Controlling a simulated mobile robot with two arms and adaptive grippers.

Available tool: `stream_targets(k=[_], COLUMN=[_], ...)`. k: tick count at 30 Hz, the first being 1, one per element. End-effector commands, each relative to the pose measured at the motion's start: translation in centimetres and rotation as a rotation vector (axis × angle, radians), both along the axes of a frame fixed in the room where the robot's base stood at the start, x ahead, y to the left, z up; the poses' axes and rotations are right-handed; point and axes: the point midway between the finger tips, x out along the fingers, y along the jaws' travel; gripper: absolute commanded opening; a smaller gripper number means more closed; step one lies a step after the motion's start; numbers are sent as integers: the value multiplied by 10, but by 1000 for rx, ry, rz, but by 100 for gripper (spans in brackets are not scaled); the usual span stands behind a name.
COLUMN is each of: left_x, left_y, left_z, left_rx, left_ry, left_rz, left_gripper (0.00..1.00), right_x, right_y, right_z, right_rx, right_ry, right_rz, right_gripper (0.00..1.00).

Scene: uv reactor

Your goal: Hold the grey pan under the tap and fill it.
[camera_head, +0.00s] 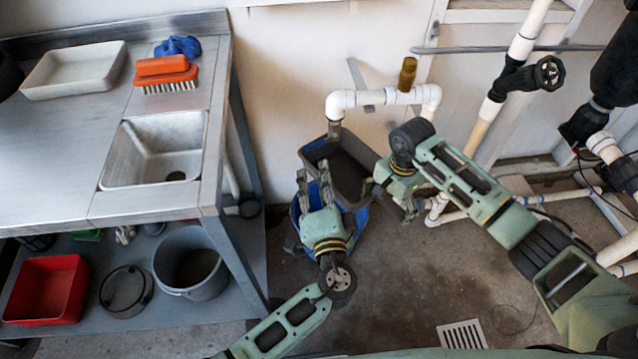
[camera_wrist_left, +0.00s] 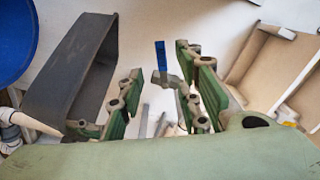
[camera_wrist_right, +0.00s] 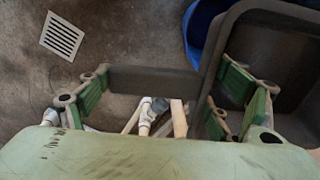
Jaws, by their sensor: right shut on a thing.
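The grey pan (camera_head: 345,165), dark and rectangular, is below the white tap pipe (camera_head: 368,97). The pipe's downturned spout end is above the pan's far left part, and I see no water stream. My right gripper (camera_head: 402,200) is at the pan's right side. In the right wrist view its fingers (camera_wrist_right: 160,85) are on either side of a grey part of the pan (camera_wrist_right: 262,70), shut on it. My left gripper (camera_head: 314,180) is open beside the pan's near left side. In the left wrist view nothing is between its fingers (camera_wrist_left: 157,95), and the pan (camera_wrist_left: 72,70) is left of them.
A blue bucket (camera_head: 300,222) is below the pan. A steel bench with a sink (camera_head: 155,150) stands left, bearing an orange brush (camera_head: 166,72) and a pale tray (camera_head: 72,70). A grey bucket (camera_head: 190,263) is on its lower shelf. Pipes with a black valve wheel (camera_head: 549,72) are right.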

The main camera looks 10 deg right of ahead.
Motion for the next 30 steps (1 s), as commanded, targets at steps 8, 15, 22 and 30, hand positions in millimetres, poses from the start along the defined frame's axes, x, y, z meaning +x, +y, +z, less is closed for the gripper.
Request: stream_targets(k=[8, 15, 22, 30], left_x=[-11, -13, -64, -186], left_y=[0, 0, 0, 25], left_z=[1, -1, -34, -111], left_rx=[0, 13, 249, 686], left_ry=[-1, 2, 50, 187], left_rz=[1, -6, -157, -472], left_gripper=[32, 22, 2, 0], right_x=[1, 1, 1, 1], right_y=[0, 0, 0, 0], right_z=[1, 1, 1, 1], right_rx=[1, 2, 2, 2], right_ry=[-2, -3, -3, -3], right_rz=[0, 0, 0, 0], right_gripper=[35, 35, 35, 35])
